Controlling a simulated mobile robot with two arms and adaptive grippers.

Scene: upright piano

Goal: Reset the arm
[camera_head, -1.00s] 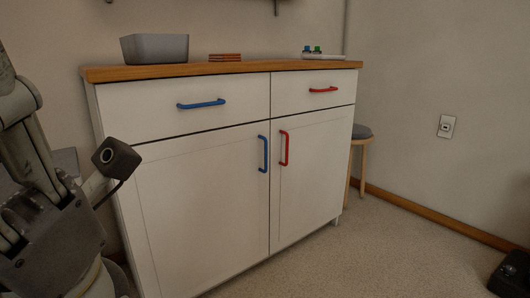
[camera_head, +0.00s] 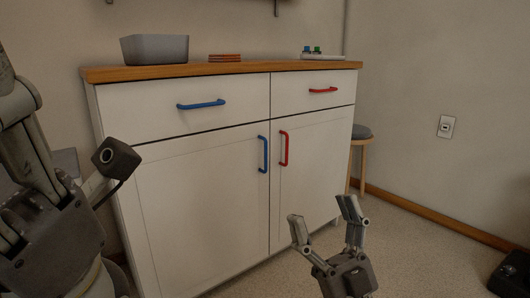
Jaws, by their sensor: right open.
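My right gripper (camera_head: 322,222) is at the bottom, right of centre, in the head view. Its two fingers point up and stand apart, with nothing between them. It is in front of the white cabinet (camera_head: 200,190), and I see no contact with it. My left arm is large at the left edge, with a dark camera-like block on it. The fingers of the left gripper cannot be made out.
The cabinet has blue handles (camera_head: 202,104) and red handles (camera_head: 323,90); its drawers and doors are shut. A grey bin (camera_head: 155,48), orange-brown stacked pieces (camera_head: 225,58) and a white tray (camera_head: 324,57) are on top. A stool (camera_head: 360,150) stands right. Floor at right is mostly clear.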

